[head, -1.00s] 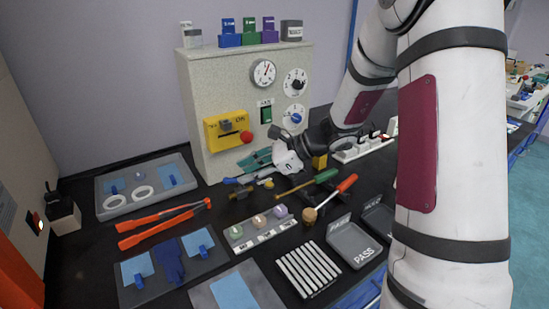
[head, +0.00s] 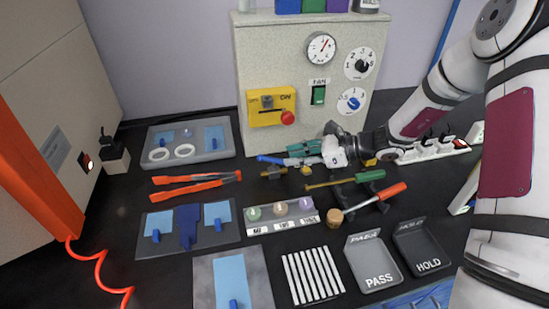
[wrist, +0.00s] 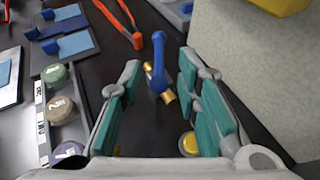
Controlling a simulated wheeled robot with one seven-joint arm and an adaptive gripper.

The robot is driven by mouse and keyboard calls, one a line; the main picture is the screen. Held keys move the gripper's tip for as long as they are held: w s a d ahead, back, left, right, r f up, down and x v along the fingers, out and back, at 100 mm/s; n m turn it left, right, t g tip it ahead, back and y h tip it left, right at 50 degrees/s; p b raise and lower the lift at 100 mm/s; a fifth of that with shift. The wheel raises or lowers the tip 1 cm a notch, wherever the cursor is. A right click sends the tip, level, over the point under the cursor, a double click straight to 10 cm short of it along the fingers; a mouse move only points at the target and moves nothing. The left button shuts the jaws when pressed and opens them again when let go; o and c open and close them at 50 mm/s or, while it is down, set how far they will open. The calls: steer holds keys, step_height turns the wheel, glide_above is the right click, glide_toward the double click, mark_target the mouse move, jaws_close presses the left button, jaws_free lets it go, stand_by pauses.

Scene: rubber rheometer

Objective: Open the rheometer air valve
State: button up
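The air valve shows as a blue lever (head: 270,159) with a small brass body (head: 272,173), low on the black bench in front of the beige rheometer (head: 255,62). In the wrist view the blue lever (wrist: 158,62) points away from me above the brass body (wrist: 168,97). My gripper (head: 297,152) reaches in from the right, low beside the rheometer's front. In the wrist view my gripper (wrist: 160,75) has its teal fingers apart, one on each side of the lever's line. A gap shows on both sides; I cannot tell the depth between fingertips and lever.
Orange-handled tongs (head: 195,184) lie left of the valve. A green-handled tool (head: 345,180) and a red-handled tool (head: 372,200) lie to the right. A yellow block with a red knob (head: 271,107) juts from the rheometer. A sample rack (head: 283,228) stands in front.

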mark_target(275, 158)
steer(key=x, duration=0.7)
steer(key=shift+a, duration=0.1)
steer(key=shift+c, duration=0.6)
jaws_close()
